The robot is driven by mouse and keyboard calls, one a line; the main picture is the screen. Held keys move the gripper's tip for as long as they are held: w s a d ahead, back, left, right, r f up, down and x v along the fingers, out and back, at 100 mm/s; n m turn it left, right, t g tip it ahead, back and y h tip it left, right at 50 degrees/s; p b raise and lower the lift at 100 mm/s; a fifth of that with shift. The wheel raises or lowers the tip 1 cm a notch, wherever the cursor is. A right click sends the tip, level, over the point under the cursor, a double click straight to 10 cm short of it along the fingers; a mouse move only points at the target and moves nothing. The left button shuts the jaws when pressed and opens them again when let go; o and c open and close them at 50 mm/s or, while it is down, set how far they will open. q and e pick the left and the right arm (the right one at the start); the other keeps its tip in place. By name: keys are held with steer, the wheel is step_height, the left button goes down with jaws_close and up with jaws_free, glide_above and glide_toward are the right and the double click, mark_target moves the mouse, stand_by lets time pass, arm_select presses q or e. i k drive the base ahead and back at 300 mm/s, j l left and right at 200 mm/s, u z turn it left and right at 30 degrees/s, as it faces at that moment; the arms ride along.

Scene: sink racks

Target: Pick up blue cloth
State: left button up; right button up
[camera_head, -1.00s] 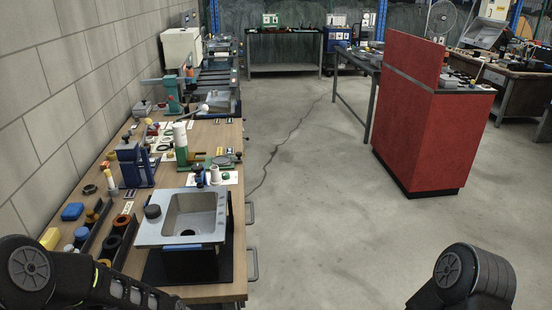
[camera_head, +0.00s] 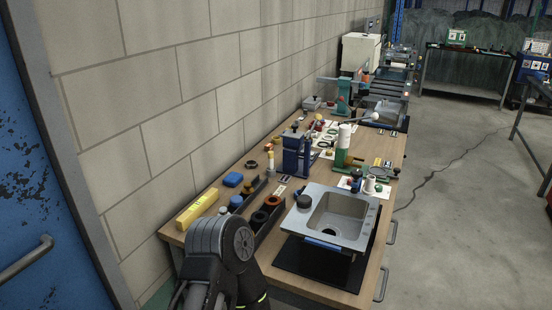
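My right arm and gripper are out of view.
The workbench (camera_head: 289,269) runs along the block wall. A dark tray with several round parts (camera_head: 258,219) lies between the yellow box and the sink. A blue press (camera_head: 296,155) and a green-based device (camera_head: 343,150) stand farther back. A blue door (camera_head: 48,190) is at left.

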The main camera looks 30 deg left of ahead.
mark_target(233, 179)
steer(key=u, duration=1.25)
